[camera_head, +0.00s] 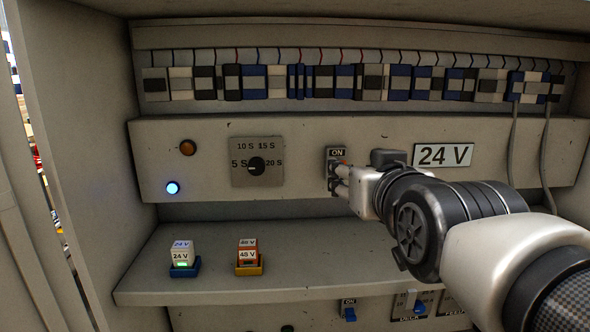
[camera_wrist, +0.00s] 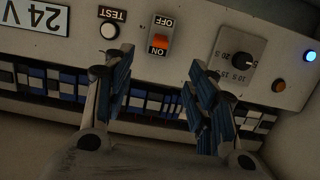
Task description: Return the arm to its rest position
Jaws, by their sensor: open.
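My gripper (camera_head: 343,180) is in front of the grey control panel, close to the ON switch plate (camera_head: 336,153) and partly covering it in the head view. In the wrist view, my gripper (camera_wrist: 162,62) is open, with its two blue-padded fingers apart and nothing between them. The orange rocker switch (camera_wrist: 160,41), marked ON and OFF, shows beyond the gap between the fingertips. I cannot tell whether a fingertip touches the panel. My arm reaches in from the lower right of the head view.
The panel carries a timer knob (camera_head: 257,166), an amber lamp (camera_head: 188,147), a lit blue lamp (camera_head: 172,188) and a 24 V sign (camera_head: 443,155). A white TEST button (camera_wrist: 109,30) is beside the switch. Below, a shelf (camera_head: 215,280) holds a 24 V block (camera_head: 182,253) and a 48 V block (camera_head: 248,250).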

